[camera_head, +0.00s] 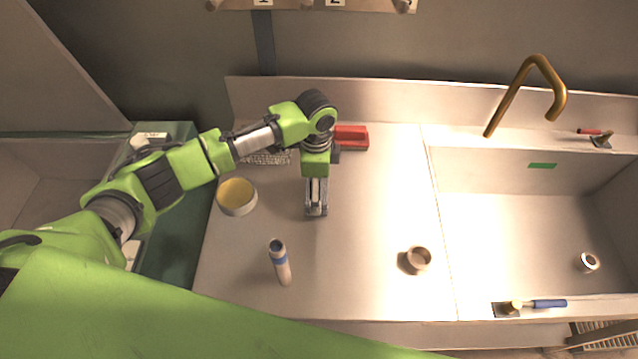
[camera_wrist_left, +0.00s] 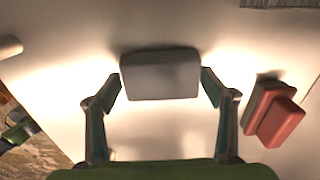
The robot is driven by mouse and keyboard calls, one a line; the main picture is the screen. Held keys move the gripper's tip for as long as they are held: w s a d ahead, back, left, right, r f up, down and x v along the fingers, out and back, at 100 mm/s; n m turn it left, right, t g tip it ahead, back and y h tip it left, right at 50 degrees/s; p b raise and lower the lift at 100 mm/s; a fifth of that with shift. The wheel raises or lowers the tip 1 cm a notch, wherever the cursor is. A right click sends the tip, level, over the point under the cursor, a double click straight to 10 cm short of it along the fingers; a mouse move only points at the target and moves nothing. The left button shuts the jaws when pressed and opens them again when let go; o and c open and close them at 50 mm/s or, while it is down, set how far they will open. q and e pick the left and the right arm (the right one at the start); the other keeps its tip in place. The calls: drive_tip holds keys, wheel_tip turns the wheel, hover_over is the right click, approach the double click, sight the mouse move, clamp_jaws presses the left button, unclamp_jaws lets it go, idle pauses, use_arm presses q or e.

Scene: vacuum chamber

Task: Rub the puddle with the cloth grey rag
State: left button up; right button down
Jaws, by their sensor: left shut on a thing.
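My left gripper (camera_head: 316,210) is over the steel counter, left of the sink, pointing down. In the left wrist view its two fingers (camera_wrist_left: 161,82) are closed on the sides of a grey, block-like folded cloth, the grey rag (camera_wrist_left: 160,75). In the head view the rag is mostly hidden by the fingers. I cannot tell whether the rag touches the counter. I cannot make out a puddle in either view; bright glare covers much of the counter. My right gripper is in neither view.
A red block (camera_head: 352,134) lies behind the gripper. A bowl with yellow contents (camera_head: 237,196) stands left. A blue-banded cylinder (camera_head: 280,262) and a small cup (camera_head: 417,259) stand nearer the front. The sink (camera_head: 525,215) with a brass tap (camera_head: 541,75) is right. Counter between gripper and sink is clear.

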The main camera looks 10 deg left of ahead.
use_arm(q)
wheel_tip(320, 180, up, 2)
drive_tip(key=shift+a+r+p, duration=0.1)
drive_tip(key=shift+r+p, duration=0.1)
drive_tip(key=shift+p, duration=0.15)
drive_tip(key=shift+d+r+p, duration=0.25)
drive_tip(key=shift+r+p, duration=0.25)
drive_tip(key=shift+p, duration=0.05)
drive_tip(key=shift+d+r+p, duration=0.2)
drive_tip(key=shift+r+p, duration=0.3)
drive_tip(key=shift+p, duration=0.05)
drive_tip(key=shift+r+p, duration=0.35)
drive_tip(key=shift+a+r+p, duration=0.2)
drive_tip(key=shift+r+p, duration=0.7)
drive_tip(key=shift+r, duration=0.1)
drive_tip(key=shift+d+r, duration=0.1)
drive_tip(key=shift+r, duration=0.35)
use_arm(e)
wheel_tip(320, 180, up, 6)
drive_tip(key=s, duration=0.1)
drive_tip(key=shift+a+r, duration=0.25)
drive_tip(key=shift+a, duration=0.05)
use_arm(q)
drive_tip(key=shift+f, duration=0.1)
